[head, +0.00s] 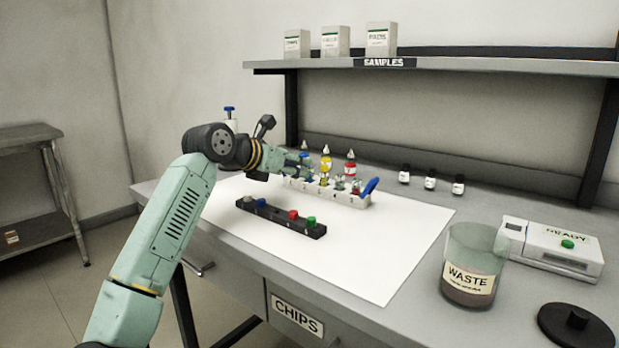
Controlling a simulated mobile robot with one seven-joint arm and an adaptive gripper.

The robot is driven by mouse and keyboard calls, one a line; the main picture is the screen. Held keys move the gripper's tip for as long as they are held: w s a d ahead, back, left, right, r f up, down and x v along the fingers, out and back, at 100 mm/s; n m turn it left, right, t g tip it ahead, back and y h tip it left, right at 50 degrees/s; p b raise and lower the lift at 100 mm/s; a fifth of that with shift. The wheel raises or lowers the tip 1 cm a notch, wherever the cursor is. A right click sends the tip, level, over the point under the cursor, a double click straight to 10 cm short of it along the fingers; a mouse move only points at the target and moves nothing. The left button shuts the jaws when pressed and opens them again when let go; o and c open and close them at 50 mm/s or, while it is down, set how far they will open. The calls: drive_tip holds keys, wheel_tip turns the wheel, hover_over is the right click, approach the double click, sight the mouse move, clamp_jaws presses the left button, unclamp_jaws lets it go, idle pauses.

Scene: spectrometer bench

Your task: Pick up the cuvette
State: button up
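My gripper (303,166) is at the left end of a white numbered rack (362,200), pointing right. Its fingers are small and partly merge with the items there, so I cannot tell whether they are open or shut or hold anything. Small clear and coloured pieces stand in the rack, too small to single out a cuvette with certainty. A blue piece (371,186) leans at the rack's right end. In front of the rack lies a black block (272,219) with grey, blue, red and green caps.
A yellow dropper bottle (326,168) and a red one (350,170) stand by the rack. A waste beaker (472,247), a white instrument reading READY (535,250) and a black disc (577,328) are at right. The white mat (375,250) is clear in front. A shelf (440,67) overhangs the back.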

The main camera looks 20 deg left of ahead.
sight(307, 168)
drive_tip(key=x, duration=0.3)
drive_tip(key=shift+w, duration=0.2)
drive_tip(key=shift+c, duration=0.5)
drive_tip(key=shift+d, duration=0.1)
drive_tip(key=c, duration=0.4)
drive_tip(key=shift+c, duration=0.2)
